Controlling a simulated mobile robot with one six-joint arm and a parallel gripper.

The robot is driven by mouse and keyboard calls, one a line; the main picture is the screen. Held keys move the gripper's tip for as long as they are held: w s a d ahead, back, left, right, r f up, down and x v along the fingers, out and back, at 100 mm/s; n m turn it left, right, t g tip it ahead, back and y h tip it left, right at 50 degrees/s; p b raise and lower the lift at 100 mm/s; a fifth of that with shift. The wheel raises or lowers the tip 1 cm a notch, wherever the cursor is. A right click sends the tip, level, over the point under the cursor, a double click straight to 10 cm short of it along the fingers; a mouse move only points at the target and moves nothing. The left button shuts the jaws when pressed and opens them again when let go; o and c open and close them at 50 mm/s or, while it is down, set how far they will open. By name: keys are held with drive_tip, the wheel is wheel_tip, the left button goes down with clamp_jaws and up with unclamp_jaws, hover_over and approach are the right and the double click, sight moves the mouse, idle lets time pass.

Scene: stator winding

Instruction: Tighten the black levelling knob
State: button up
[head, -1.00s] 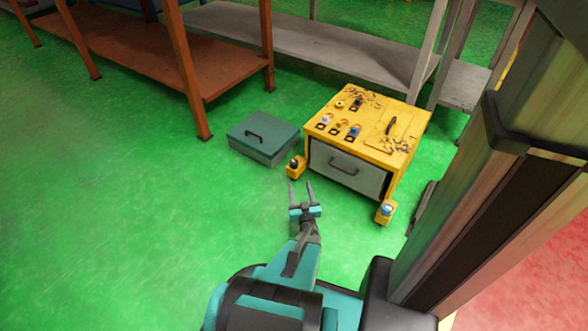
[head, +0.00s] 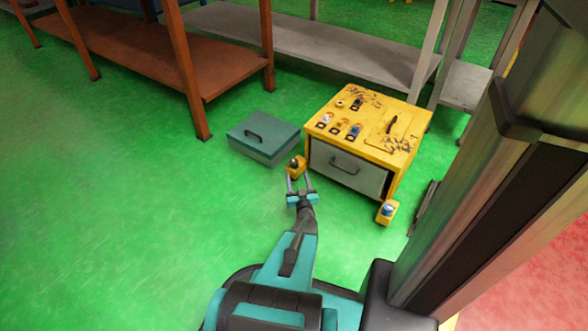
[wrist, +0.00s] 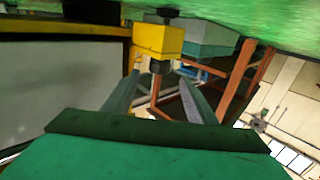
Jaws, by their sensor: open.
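The black levelling knob (head: 294,162) sits on top of a yellow corner bracket (head: 299,170) at the yellow cabinet's front left foot. In the wrist view, which is upside down, the knob (wrist: 160,67) shows as a small dark piece against the yellow block (wrist: 158,41). My gripper (head: 299,181) is open and empty, close in front of the bracket in the head view. In the wrist view the fingertips (wrist: 160,80) appear on either side of the knob, apart from it. The remaining depth gap is hard to tell.
The yellow cabinet (head: 372,112) carries small parts and has a grey drawer (head: 347,168). A second bracket with a blue knob (head: 387,210) is at its front right. A green case (head: 264,138) lies left of the cabinet. The floor further left is free.

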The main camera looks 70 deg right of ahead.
sight(293, 166)
drive_tip(key=b+x, duration=0.2)
drive_tip(key=x, duration=0.5)
drive_tip(key=shift+d, duration=0.15)
drive_tip(key=c, duration=0.9)
drive_tip(key=shift+a, duration=0.25)
drive_tip(key=shift+c, duration=0.7)
drive_tip(key=shift+w+d, duration=0.1)
drive_tip(key=shift+d, duration=0.15)
drive_tip(key=shift+w+f, duration=0.1)
drive_tip(key=shift+w, duration=0.15)
drive_tip(key=shift+a, duration=0.1)
